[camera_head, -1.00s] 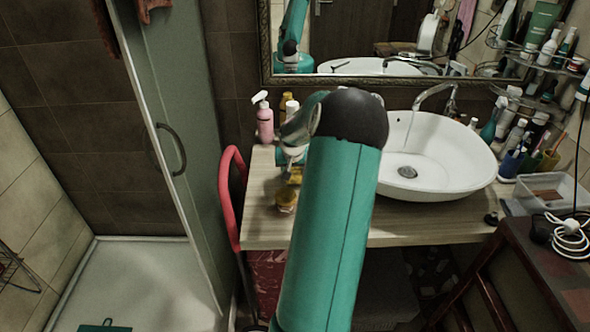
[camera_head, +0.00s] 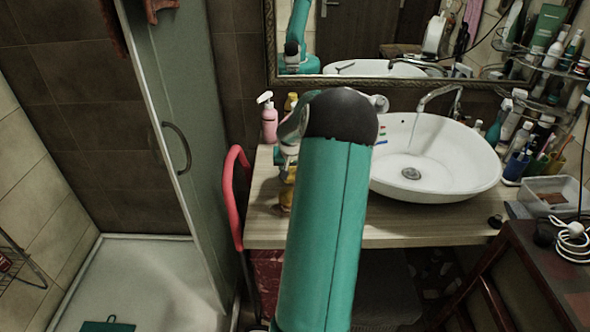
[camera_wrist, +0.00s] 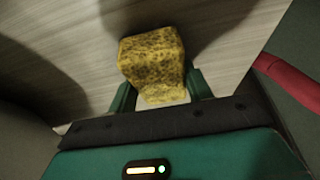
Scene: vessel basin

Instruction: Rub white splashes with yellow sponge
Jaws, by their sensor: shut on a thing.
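In the wrist view, my gripper (camera_wrist: 162,92) is shut on the yellow sponge (camera_wrist: 152,55), which is speckled with dark pores. One green finger shows on each side of it. The sponge is over the pale wooden counter (camera_wrist: 80,35); I cannot tell whether it touches the wood. A small whitish patch (camera_wrist: 163,95) shows between the fingers below the sponge, and I cannot tell whether it is a splash. In the head view, my gripper (camera_head: 287,160) is over the counter's left part, and my arm hides most of it and the sponge. No white splash is clear there.
A white basin (camera_head: 440,180) with a tap stands on the counter to the right. A pink soap bottle (camera_head: 269,124) stands behind my gripper. A red curved rail (camera_head: 232,190) runs along the counter's left edge. A clear box (camera_head: 550,194) and toiletries crowd the right.

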